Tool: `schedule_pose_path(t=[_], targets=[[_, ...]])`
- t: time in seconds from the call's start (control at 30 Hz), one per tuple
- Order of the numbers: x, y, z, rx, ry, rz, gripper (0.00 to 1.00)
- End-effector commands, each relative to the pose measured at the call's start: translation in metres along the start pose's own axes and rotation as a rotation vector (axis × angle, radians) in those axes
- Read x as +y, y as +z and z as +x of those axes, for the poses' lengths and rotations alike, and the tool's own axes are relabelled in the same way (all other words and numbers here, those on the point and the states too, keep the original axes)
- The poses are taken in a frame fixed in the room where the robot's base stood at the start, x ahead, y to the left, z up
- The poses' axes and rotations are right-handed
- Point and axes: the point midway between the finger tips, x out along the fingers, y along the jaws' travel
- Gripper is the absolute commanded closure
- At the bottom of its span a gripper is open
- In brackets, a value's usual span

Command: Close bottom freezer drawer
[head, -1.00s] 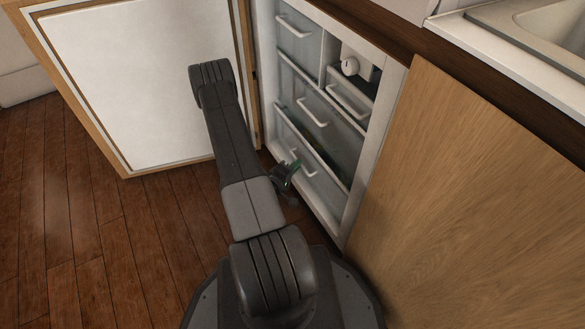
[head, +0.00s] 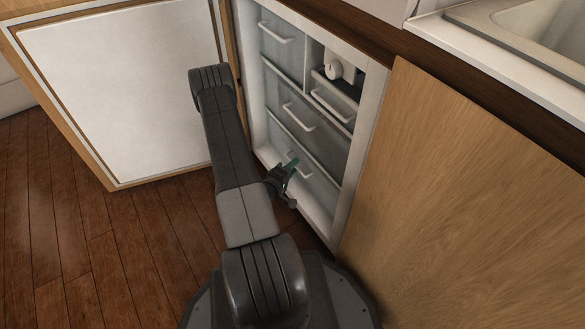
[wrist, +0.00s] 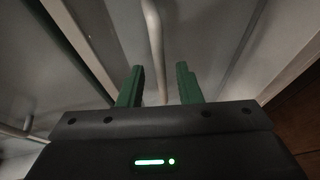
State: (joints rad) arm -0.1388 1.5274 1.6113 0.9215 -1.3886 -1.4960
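The bottom freezer drawer (head: 316,186) is the lowest pale front in the open freezer cabinet. It looks about flush with the frame, though my gripper hides part of it. My gripper (head: 291,164) is at this drawer front, beside its white handle (head: 302,158). In the wrist view the green fingers of my gripper (wrist: 160,85) are apart. A white handle bar (wrist: 154,45) runs up the picture between and beyond them. I cannot tell whether the fingers touch the drawer.
The freezer door (head: 125,95) stands wide open at the left. Upper drawers (head: 300,108) look shut. A wooden panel (head: 450,190) stands close on the right, below a counter with a sink (head: 530,35). Wooden floor (head: 60,220) is free at the left.

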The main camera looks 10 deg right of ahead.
Motion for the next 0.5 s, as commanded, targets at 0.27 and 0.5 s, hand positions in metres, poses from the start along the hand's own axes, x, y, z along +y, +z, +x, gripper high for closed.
schedule_pose_path(t=[0.27,0.5], targets=[[0.002,-0.001,-0.035,0.005,-0.002,-0.005,0.68],[0.003,-0.001,-0.083,0.005,-0.001,-0.004,0.68]])
